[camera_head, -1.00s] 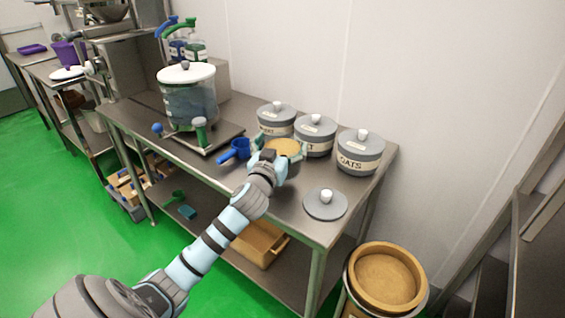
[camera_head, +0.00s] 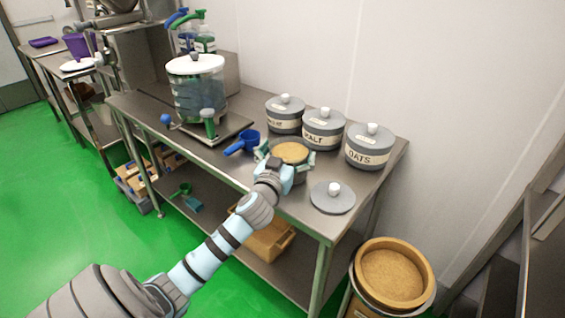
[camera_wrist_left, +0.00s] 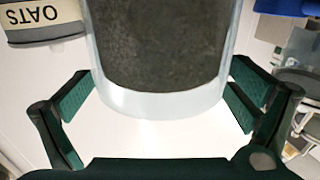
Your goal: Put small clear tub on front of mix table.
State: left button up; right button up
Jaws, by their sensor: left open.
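A small round clear-walled tub (camera_wrist_left: 160,97) with dark grey-brown contents stands between my left gripper's fingers in the wrist view. In the head view it appears to be the open round vessel with a tan fill (camera_head: 291,152) on the steel table (camera_head: 252,172), in front of the lidded crocks. My left gripper (camera_head: 287,163) reaches it from the front, with one green finger on each side. The fingers are open, and the wrist view shows gaps between their pads and the tub wall. The tub's lower part is mostly hidden by the gripper in the head view. My right gripper is not in view.
Lidded crocks, including one marked OATS (camera_head: 368,147), stand behind the tub. A loose grey lid (camera_head: 333,199) lies to its right and a blue scoop (camera_head: 243,143) to its left. A large clear dispenser (camera_head: 197,88) stands farther left. A tan-filled bin (camera_head: 393,277) stands right of the table.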

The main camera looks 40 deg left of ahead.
pick_arm(q)
jog(key=v, duration=1)
jog(key=shift+s+d+r, duration=0.1)
jog(key=shift+s, duration=0.25)
